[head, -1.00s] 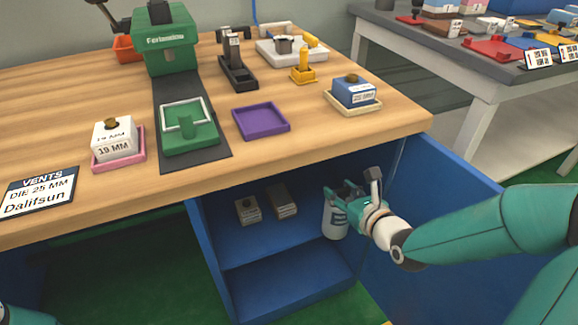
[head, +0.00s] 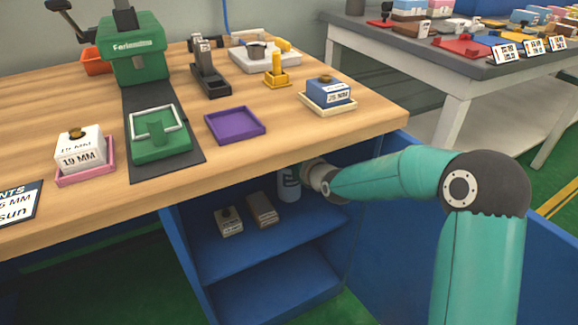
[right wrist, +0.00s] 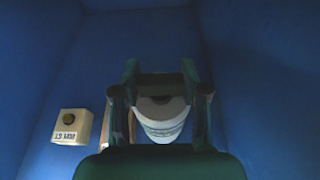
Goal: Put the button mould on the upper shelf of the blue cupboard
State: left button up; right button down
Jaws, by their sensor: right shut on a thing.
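The blue cupboard (head: 205,285) stands open under the workbench. On its upper shelf (head: 240,255) are a small pale block with a dark knob (head: 229,222), a brownish block (head: 262,209) and a white bottle (head: 289,184). My right gripper reaches into the cupboard and is shut on the white bottle, which also shows between its fingers in the right wrist view (right wrist: 162,122). Whether the bottle's base touches the shelf is not clear. On the bench, a white mould marked 19 MM (head: 80,152) sits on a pink tray, and a blue mould (head: 328,92) sits on a cream tray. My left gripper is out of view.
An empty purple tray (head: 235,125) and a green press (head: 140,55) with a green fixture (head: 160,150) stand on the bench (head: 210,190). The open blue door (head: 400,235) is at the right. The lower shelf (head: 275,295) looks empty.

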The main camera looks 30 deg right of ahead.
aim_at(290, 180)
jog(key=shift+w, duration=0.3)
jog(key=shift+s+f+b, duration=0.1)
jog(key=shift+f+b, duration=0.8)
jog(key=shift+f, duration=0.75)
jog(key=c, duration=0.6)
grip_release()
jog(key=shift+f, duration=0.15)
jog(key=shift+s, duration=0.1)
